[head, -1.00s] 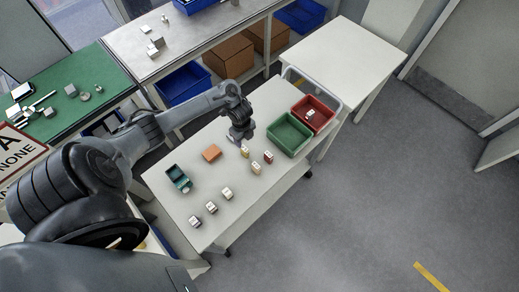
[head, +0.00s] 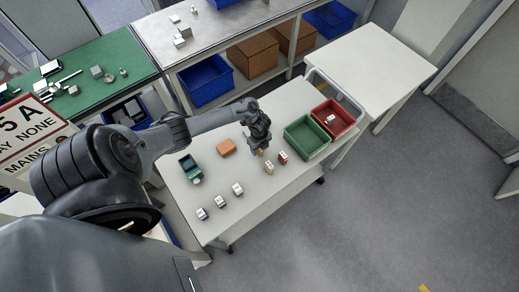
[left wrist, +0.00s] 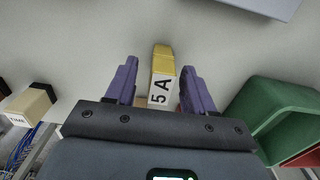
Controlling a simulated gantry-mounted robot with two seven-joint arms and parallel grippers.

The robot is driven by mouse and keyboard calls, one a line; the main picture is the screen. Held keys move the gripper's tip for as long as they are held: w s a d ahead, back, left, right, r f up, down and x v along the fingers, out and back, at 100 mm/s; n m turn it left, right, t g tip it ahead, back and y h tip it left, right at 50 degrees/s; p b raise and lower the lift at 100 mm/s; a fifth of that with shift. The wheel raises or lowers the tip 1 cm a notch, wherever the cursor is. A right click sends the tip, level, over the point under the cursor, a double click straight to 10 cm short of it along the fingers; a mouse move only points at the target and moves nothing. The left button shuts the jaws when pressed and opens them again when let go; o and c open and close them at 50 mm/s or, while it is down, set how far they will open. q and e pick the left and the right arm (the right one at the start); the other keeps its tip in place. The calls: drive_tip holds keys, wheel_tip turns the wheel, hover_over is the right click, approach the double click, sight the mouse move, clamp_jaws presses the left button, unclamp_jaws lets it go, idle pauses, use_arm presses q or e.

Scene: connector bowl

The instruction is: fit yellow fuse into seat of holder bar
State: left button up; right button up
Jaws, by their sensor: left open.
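The yellow fuse (left wrist: 162,60), with a white "5 A" label, stands between the two purple fingers of my left gripper (left wrist: 160,85) in the left wrist view. The fingers are open, one on each side of it, with visible gaps. In the head view my left gripper (head: 259,146) is low over the white table, and the fuse (head: 260,153) is mostly hidden under it. My right gripper is not in view.
A tan block (head: 268,169) and a red one (head: 283,158) stand close right of the gripper. Green (head: 306,137) and red (head: 333,118) bins are farther right. The table's middle front is clear.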

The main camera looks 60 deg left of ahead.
use_arm(q)
drive_tip(key=shift+f, duration=0.1)
clamp_jaws()
idle(0.4)
